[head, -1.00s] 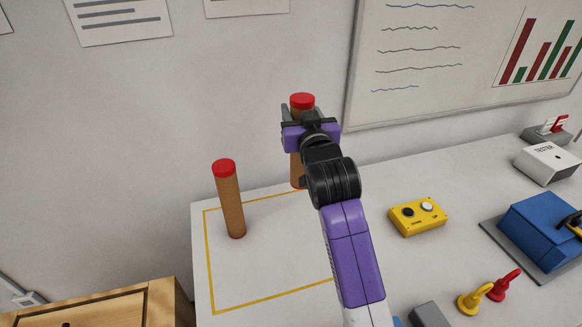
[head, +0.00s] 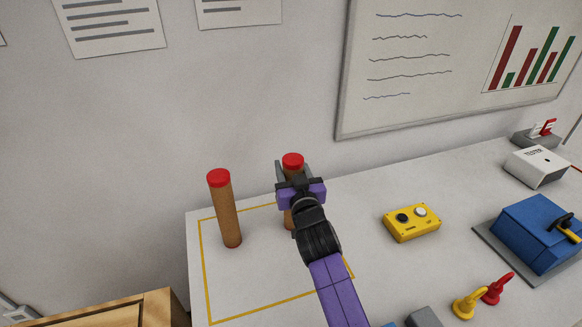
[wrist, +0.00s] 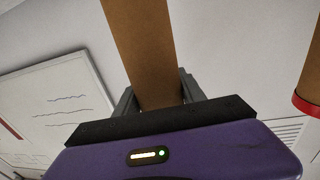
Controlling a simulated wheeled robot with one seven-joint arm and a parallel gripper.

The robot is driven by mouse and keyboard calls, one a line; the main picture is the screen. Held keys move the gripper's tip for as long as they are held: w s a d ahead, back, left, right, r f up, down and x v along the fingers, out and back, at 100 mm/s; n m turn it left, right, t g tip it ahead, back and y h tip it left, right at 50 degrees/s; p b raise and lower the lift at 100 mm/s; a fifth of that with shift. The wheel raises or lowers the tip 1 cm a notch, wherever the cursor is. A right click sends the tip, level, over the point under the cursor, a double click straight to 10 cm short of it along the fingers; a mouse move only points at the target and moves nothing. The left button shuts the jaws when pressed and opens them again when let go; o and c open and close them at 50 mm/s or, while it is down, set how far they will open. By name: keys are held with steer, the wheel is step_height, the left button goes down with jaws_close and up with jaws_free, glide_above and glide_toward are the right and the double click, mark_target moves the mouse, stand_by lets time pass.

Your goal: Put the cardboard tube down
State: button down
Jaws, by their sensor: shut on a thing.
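A brown cardboard tube with a red cap (head: 292,161) stands upright in my gripper (head: 293,176). The gripper's fingers are shut around its upper part, and the wrist view shows the tube's brown body (wrist: 143,50) between them. Its lower end shows beside my arm, low over the back of the yellow-outlined area (head: 204,270); I cannot tell whether it touches the table. A second cardboard tube (head: 228,215) with a red cap stands upright to the left, apart from the held one. It also shows at the right edge of the wrist view (wrist: 312,72).
A yellow button box (head: 412,224), a blue box (head: 538,228) and a white tester (head: 537,167) stand to the right. Yellow (head: 468,305) and red (head: 497,289) hooked pieces lie near the front. The outlined area's front is clear. The wall is close behind.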

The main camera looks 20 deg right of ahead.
steer(key=shift+f, duration=0.1)
steer(key=c, duration=0.7)
jaws_free()
steer(key=shift+s+a+b, duration=0.2)
steer(key=shift+s+b, duration=0.2)
steer(key=shift+s, duration=1.6)
steer(key=shift+s+a+b, duration=0.25)
steer(key=shift+s+b, duration=0.2)
steer(key=shift+s, duration=1.55)
steer(key=shift+s+a+b, duration=0.2)
steer(key=shift+s+b, duration=0.2)
steer(key=shift+s, duration=1.6)
steer(key=shift+s, duration=0.1)
